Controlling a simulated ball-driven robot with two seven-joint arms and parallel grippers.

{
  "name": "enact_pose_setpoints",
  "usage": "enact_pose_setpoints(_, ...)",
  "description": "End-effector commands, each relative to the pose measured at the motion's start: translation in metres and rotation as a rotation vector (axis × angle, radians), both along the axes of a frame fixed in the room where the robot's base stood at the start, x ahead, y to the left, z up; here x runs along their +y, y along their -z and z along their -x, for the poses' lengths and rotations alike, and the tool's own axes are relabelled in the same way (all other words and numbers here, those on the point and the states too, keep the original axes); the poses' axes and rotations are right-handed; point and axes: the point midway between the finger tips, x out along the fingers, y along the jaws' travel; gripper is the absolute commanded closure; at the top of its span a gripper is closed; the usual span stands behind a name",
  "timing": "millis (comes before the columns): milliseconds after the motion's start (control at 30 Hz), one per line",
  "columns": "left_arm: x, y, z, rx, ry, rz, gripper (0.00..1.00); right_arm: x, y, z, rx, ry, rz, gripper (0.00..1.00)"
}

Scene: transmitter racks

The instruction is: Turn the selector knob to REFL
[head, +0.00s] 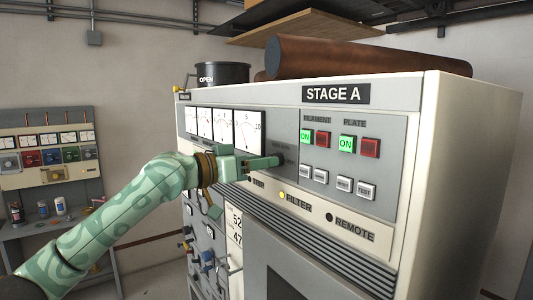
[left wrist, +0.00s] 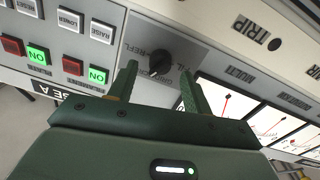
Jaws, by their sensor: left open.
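The selector knob (left wrist: 160,63) is a round black knob on a grey plate of the STAGE A cabinet, with small labels around it, one reading REFL. A small pale mark shows on the knob near its lower edge in the left wrist view; which label it points to I cannot tell. My left gripper (left wrist: 160,72) is open, one finger on each side of the knob, with no clear contact. My right gripper is not in view.
White meters (head: 248,131) sit left of the knob. Lit green ON buttons (head: 347,144) and red buttons (head: 370,148) are to its right, with pale buttons (head: 343,184) below them. The FILTER lamp (head: 282,195) is lit under the panel. A second rack (head: 50,150) stands at far left.

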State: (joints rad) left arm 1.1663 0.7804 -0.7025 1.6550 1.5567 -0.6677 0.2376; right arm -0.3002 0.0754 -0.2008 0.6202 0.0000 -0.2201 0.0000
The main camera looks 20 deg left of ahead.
Motion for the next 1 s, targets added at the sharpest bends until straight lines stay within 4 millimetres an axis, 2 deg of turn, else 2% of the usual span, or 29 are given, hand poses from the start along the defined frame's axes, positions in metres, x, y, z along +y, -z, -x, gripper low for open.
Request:
enact_pose_setpoints(167,-0.012,-0.001,-0.015,-0.001,-0.001,0.001,0.51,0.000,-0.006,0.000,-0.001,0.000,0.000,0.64)
enact_pose_setpoints(467,-0.015,0.001,-0.018,0.000,-0.001,0.000,0.51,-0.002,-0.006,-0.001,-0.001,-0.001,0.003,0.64)
enact_pose_setpoints(500,-0.014,0.001,-0.018,0.000,-0.001,0.000,0.53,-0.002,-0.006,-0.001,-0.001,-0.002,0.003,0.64)
enact_pose_setpoints(600,-0.014,0.001,-0.017,0.000,-0.001,0.000,0.81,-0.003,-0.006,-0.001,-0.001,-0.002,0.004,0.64)
enact_pose_setpoints(667,-0.014,0.001,-0.017,0.000,-0.001,0.000,0.95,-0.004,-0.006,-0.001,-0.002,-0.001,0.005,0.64)
enact_pose_setpoints(1000,-0.014,0.000,-0.017,-0.019,-0.002,-0.026,0.95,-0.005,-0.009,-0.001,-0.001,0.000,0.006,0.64)
